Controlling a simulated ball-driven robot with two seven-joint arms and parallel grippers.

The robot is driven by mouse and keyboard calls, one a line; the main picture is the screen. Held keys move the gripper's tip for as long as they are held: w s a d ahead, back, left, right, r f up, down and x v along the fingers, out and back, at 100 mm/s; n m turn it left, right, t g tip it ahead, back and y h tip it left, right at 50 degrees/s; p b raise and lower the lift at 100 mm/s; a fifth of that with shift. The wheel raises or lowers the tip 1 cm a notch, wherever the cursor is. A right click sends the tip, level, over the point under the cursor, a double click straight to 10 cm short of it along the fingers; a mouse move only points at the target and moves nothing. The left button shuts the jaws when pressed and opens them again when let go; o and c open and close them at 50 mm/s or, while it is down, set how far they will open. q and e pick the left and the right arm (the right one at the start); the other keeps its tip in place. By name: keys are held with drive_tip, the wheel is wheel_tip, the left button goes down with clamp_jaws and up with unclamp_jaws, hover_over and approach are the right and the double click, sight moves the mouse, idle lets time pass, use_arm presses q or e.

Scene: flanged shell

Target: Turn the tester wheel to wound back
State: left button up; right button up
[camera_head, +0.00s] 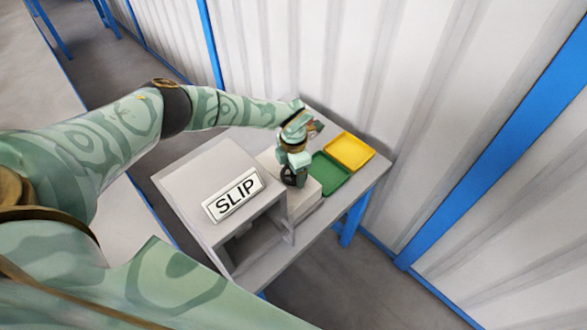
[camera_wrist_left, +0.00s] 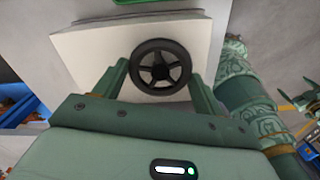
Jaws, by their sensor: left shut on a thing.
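The dark spoked tester wheel (camera_wrist_left: 161,67) stands on the face of a white block (camera_wrist_left: 95,48) in the left wrist view. In the head view the wheel (camera_head: 288,176) is small and partly covered by my left gripper (camera_head: 291,168). One finger is on each side of the wheel's rim, and the gripper is shut on it. I cannot make out any mark that tells the wheel's turned position.
A grey open-fronted box labelled SLIP (camera_head: 190,180) stands left of the white block. A green tray (camera_head: 331,174) and a yellow tray (camera_head: 351,152) lie to its right on the grey table (camera_head: 376,168). A corrugated wall (camera_head: 330,60) rises close behind.

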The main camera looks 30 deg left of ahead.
use_arm(q)
drive_tip(key=m, duration=0.5)
drive_tip(key=shift+w+m+b, duration=0.1)
drive_tip(key=shift+m+b, duration=0.2)
drive_tip(key=m+b, duration=0.1)
drive_tip(key=m, duration=0.4)
drive_tip(key=shift+m, duration=0.4)
drive_tip(key=o, duration=1)
drive_tip(key=shift+r, duration=0.1)
wheel_tip(320, 180, up, 16)
drive_tip(key=shift+r+p, duration=0.1)
drive_tip(key=shift+p, duration=0.95)
